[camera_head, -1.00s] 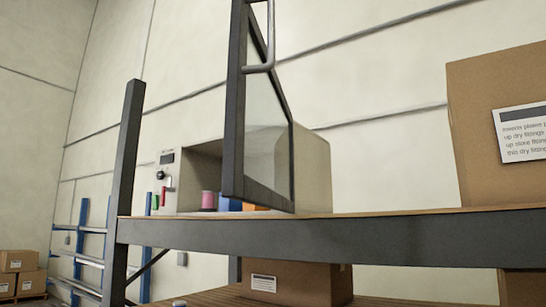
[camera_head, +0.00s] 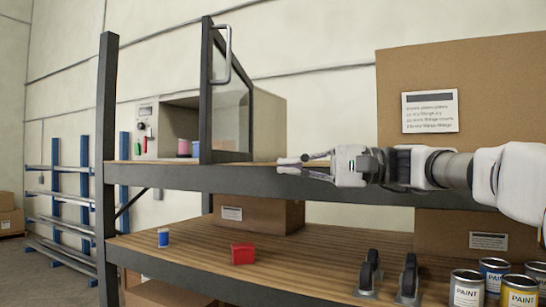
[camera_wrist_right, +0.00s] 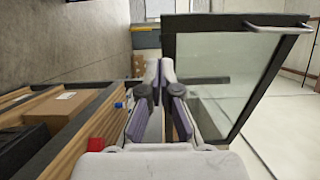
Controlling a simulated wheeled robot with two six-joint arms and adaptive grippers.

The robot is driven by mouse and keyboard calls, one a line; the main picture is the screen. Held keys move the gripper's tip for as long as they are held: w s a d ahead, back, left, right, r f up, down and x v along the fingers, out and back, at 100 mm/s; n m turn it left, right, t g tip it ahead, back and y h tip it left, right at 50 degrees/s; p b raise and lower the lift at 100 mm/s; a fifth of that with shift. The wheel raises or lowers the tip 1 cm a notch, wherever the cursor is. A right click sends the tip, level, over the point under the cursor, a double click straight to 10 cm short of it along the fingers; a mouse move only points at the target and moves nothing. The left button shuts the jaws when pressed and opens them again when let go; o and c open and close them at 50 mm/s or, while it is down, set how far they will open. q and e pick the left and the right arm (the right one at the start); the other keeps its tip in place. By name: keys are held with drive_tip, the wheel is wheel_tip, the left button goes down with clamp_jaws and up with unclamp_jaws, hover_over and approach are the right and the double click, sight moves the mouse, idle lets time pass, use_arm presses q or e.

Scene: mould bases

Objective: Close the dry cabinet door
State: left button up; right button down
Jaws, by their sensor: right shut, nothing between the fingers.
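The dry cabinet (camera_head: 265,119) stands on the upper shelf, with a light body and a control panel at its left front. Its dark-framed glass door (camera_head: 206,95) is swung open toward me, with a metal handle (camera_head: 229,55) near the top of its free edge. Spools show inside. My right gripper (camera_head: 306,160) is shut and empty, to the right of the door and at shelf-edge height. In the right wrist view the door (camera_wrist_right: 232,80) shows beside and beyond the fingers (camera_wrist_right: 159,68), with no clear contact. My left gripper is not in view.
The upper shelf's dark front beam (camera_head: 250,183) runs just below my right gripper. A large cardboard box (camera_head: 480,90) stands on the right.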

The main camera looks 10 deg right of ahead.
drive_tip(key=a, duration=0.2)
drive_tip(key=p, duration=0.3)
approach(208, 162)
drive_tip(key=a, duration=0.3)
drive_tip(key=w+a+p, duration=0.2)
drive_tip(key=a, duration=0.1)
drive_tip(key=shift+w+a, duration=0.1)
drive_tip(key=shift+a, duration=0.15)
drive_tip(key=shift+w+a+f+p, duration=0.1)
drive_tip(key=shift+w+a+p, duration=0.1)
drive_tip(key=shift+p, duration=0.15)
drive_tip(key=shift+s, duration=0.5)
